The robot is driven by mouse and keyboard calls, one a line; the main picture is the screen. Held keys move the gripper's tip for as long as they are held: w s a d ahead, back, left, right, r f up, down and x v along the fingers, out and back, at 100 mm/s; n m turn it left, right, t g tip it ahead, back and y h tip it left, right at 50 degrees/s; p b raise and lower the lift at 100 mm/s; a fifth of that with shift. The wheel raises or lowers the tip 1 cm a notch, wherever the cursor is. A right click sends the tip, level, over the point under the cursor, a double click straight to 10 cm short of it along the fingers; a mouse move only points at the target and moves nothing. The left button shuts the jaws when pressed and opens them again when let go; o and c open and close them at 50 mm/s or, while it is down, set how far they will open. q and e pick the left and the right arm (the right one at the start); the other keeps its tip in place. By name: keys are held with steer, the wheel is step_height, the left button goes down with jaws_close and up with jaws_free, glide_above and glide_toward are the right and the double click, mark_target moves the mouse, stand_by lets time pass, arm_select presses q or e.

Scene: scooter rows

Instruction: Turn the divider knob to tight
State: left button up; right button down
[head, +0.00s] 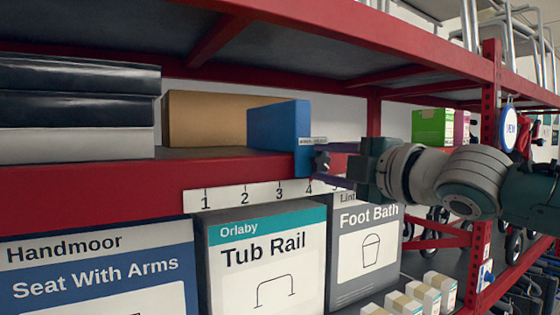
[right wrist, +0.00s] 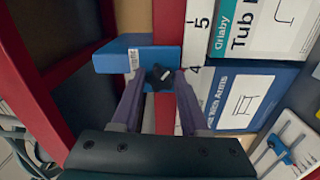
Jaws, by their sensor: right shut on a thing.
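The blue divider (head: 290,130) stands upright on the red shelf, its front end at the shelf edge near the number 4 on the scale. It also shows in the right wrist view (right wrist: 112,62). Its dark knob (head: 321,161) is on the front end; in the right wrist view the knob (right wrist: 159,75) carries a pale mark. My right gripper (head: 326,163) comes in from the right and is shut on the knob, one finger on each side. Any tight or loose lettering is too small to read. My left gripper is not in view.
A white number strip (head: 228,197) runs along the red shelf edge (head: 90,192). Brown boxes (head: 205,118) and dark stacked items (head: 75,95) stand left of the divider. A Tub Rail box (head: 262,250) and other boxes sit below. A red upright (head: 489,120) stands at right.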

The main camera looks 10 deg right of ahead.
steer(key=m, duration=0.3)
steer(key=shift+m, duration=0.7)
steer(key=shift+c, duration=2.1)
jaws_free()
